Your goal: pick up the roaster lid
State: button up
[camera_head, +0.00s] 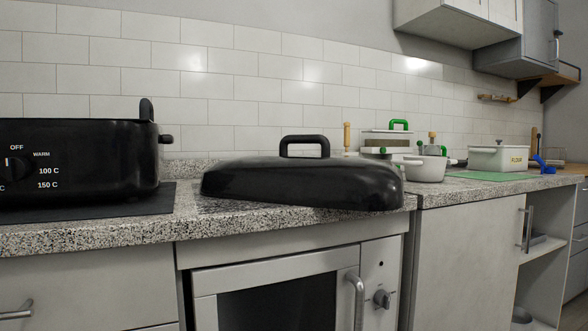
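The black roaster lid (300,180) lies on the speckled stone counter in the middle of the head view, its domed side up. Its black loop handle (304,140) stands up from the top. The lid's front right end reaches the counter's front edge. The black roaster base (80,158) stands to the left, with a dial and temperature marks on its front. My gripper is not in view.
A dark mat (120,208) lies under the roaster. A white tiled wall is behind; an oven (290,290) is below.

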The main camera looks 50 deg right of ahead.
aim_at(325, 180)
jog(key=j+z, duration=0.1)
jog(key=z, duration=0.25)
jog(key=j+z, duration=0.15)
jog(key=z, duration=0.2)
jog(key=j+z, duration=0.1)
jog(key=z, duration=0.3)
